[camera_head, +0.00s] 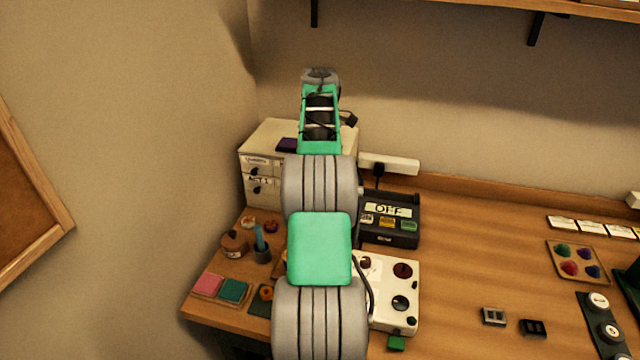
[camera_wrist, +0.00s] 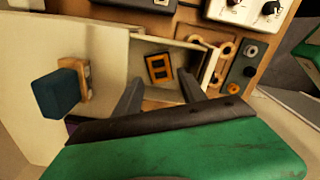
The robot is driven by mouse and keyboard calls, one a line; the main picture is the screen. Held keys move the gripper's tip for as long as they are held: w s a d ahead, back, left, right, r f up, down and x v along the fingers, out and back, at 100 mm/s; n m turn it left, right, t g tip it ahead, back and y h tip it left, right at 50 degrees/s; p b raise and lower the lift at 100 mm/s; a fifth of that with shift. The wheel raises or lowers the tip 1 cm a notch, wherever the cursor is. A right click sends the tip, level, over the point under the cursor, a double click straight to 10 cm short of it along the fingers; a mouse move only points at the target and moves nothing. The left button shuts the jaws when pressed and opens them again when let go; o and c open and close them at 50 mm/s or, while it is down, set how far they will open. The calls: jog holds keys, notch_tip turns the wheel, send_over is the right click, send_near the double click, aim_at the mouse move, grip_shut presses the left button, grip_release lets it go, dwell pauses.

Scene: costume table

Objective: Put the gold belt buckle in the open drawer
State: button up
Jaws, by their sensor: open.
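The gold belt buckle (camera_wrist: 158,69), a yellow-gold frame with dark slots, shows in the wrist view. It appears to lie inside the open drawer (camera_wrist: 207,68), on its pale floor and within its walls. My gripper (camera_wrist: 161,80) is open, its two dark fingers apart and pointing toward the drawer. The buckle shows between and just beyond the fingertips, with no finger seen touching it. In the head view my arm hides the gripper fingers, the open drawer and the buckle.
A cream drawer cabinet (camera_head: 263,190) stands at the table's back left. A blue block (camera_wrist: 55,92) is near the drawer in the wrist view. A dark box marked OFF (camera_head: 388,235) and a pale control panel (camera_head: 400,285) are to its right. Silver (camera_head: 493,316) and black (camera_head: 533,327) buckles lie farther right.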

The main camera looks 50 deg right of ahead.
notch_tip(320, 180, up, 8)
jog(key=w+a+r+m+t+h, duration=0.1)
jog(key=w+a+m, duration=0.15)
jog(key=a, duration=1.05)
jog(key=w+a+r+m+t, duration=0.15)
jog(key=w+a, duration=0.25)
jog(key=a, duration=0.9)
jog(key=s+a+f+m, duration=0.1)
jog(key=s+a+f, duration=0.3)
jog(key=a, duration=0.3)
jog(key=s+a+f+m+t, duration=0.1)
jog(key=s+a+f+m, duration=0.1)
jog(key=a, duration=0.5)
jog(key=s+a+f+m+t+y, duration=0.1)
jog(key=s+a+f+m, duration=0.1)
jog(key=s+a+f, duration=0.3)
jog(key=shift+s+a+f+p, duration=0.35)
jog(key=shift+s+a+p, duration=0.05)
jog(key=shift+s+a, duration=0.7)
jog(key=shift+d, duration=0.1)
